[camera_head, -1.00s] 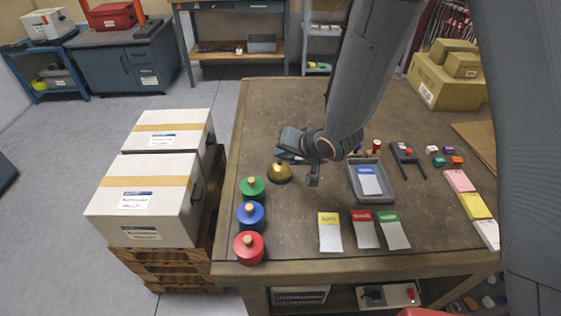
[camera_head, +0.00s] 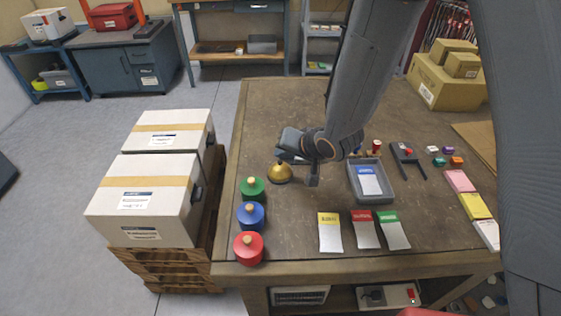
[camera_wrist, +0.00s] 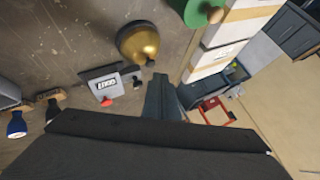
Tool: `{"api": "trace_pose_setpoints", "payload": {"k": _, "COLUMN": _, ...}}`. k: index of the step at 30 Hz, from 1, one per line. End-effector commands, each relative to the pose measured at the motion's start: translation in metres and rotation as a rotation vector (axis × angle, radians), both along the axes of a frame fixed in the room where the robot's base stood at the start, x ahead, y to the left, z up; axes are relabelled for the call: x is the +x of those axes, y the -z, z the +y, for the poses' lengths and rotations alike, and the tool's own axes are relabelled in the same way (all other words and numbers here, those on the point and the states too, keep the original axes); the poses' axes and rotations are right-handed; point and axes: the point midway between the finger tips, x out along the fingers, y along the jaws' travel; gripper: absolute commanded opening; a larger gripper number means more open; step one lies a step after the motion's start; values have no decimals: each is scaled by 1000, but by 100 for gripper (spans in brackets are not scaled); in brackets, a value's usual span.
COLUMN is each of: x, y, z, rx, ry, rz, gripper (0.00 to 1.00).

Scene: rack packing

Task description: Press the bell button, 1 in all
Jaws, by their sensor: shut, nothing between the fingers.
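A gold domed bell (camera_head: 279,174) stands on the workbench, left of the tray and behind the green knobbed cylinder. It also shows in the wrist view (camera_wrist: 137,42), top centre, with a small dark knob on its top that looks like its button. My gripper (camera_head: 281,154) is shut and empty. Its fingers are tilted and lie just above the bell in the head view. In the wrist view the closed fingertips (camera_wrist: 161,78) are close to the bell's knob, and a small gap seems to show. I cannot tell for certain whether they touch.
Green (camera_head: 252,189), blue (camera_head: 250,216) and red (camera_head: 249,249) cylinders line the left edge. A small grey device with a red button (camera_wrist: 106,101) lies beside the bell. A grey tray (camera_head: 384,194) and several cards are to the right. Boxes stand left of the bench.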

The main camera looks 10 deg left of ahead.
Motion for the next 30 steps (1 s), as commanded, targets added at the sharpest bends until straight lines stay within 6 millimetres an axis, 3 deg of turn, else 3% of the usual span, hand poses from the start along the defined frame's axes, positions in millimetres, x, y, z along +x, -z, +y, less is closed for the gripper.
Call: {"api": "trace_pose_setpoints", "payload": {"k": 30, "x": 0, "y": 8, "z": 0, "rx": 0, "ry": 0, "rz": 0, "gripper": 0}}
